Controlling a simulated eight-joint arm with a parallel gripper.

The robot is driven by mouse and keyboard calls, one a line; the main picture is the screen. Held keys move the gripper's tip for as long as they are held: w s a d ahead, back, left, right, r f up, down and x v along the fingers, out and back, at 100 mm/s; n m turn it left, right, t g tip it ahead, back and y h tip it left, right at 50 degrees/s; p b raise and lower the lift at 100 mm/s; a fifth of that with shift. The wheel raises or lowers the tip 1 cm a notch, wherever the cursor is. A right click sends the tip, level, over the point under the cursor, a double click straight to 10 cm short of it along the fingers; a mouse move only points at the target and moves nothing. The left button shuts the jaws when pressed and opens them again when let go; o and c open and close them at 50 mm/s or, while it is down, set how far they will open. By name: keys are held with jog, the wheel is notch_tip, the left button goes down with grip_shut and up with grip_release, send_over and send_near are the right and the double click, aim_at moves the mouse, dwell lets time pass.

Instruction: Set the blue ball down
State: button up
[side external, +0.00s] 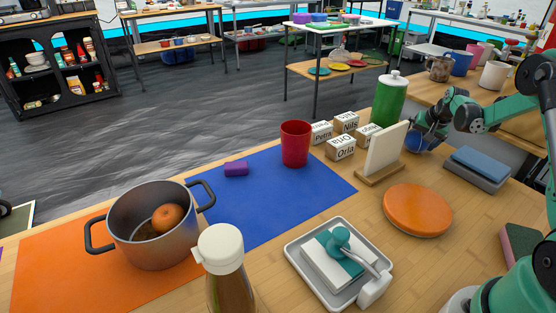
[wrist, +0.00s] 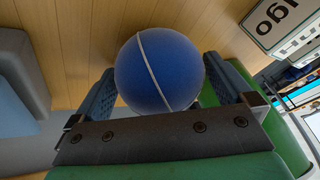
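The blue ball (wrist: 160,72) has a thin pale seam line and sits between the two fingers of my gripper (wrist: 162,88) in the wrist view. Both fingers appear to press against its sides, so my gripper is shut on it. In the side view the ball (side external: 416,143) shows small at the right, low by the wooden table, just right of the upright white board. My gripper (side external: 421,136) reaches it from the upper right. I cannot tell whether the ball touches the table.
Near the ball stand the white board (side external: 387,150) on its wooden base, a green canister (side external: 389,100), a blue-grey block (side external: 478,167) and an orange disc (side external: 417,209). Name blocks (side external: 341,148), a red cup (side external: 295,144) and a pot (side external: 153,235) stand farther left.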

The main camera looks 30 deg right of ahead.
jog(key=v, duration=1.2)
jog(key=w+a+r+n+t, duration=0.1)
jog(key=a+r+n, duration=0.15)
jog(key=a, duration=0.65)
jog(key=a+r+n, duration=0.1)
jog(key=a+n, duration=0.2)
jog(key=a, duration=0.6)
jog(key=s+a+f+n+y, duration=0.1)
jog(key=s+a+n, duration=0.1)
jog(key=a, duration=0.4)
jog(key=s+a+n+t+y, duration=0.1)
jog(key=s+a+n, duration=0.2)
jog(key=a, duration=0.4)
jog(key=shift+s+f+n+t, duration=0.3)
jog(key=shift+f+n, duration=0.1)
jog(key=shift+n, duration=0.05)
